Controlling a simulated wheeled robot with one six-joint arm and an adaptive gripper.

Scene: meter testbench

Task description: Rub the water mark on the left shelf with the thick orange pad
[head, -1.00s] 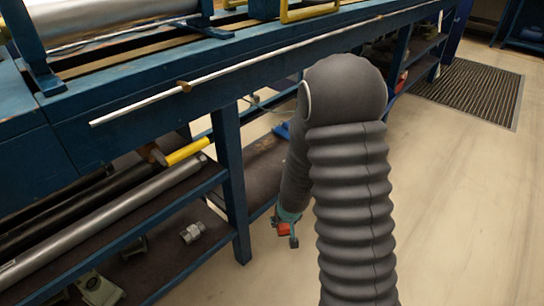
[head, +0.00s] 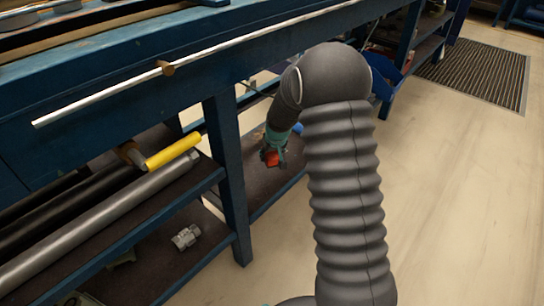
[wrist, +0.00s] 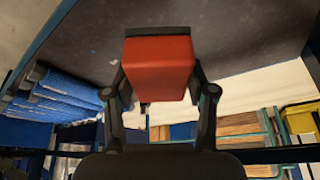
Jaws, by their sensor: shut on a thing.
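My gripper (head: 275,146) is shut on the thick orange pad (head: 271,159), a red-orange block, above the dark shelf (head: 262,192) to the right of the blue bench leg. In the wrist view the pad (wrist: 160,68) sits between the two fingers of my gripper (wrist: 160,90), with a dark strip along its far edge. The dark shelf surface (wrist: 240,30) lies beyond it; I cannot tell whether the pad touches it. A few small pale specks show on that surface, but I cannot make out a clear water mark.
The blue bench leg (head: 226,175) stands left of my gripper. A blue bin (head: 385,75) stands behind my arm.

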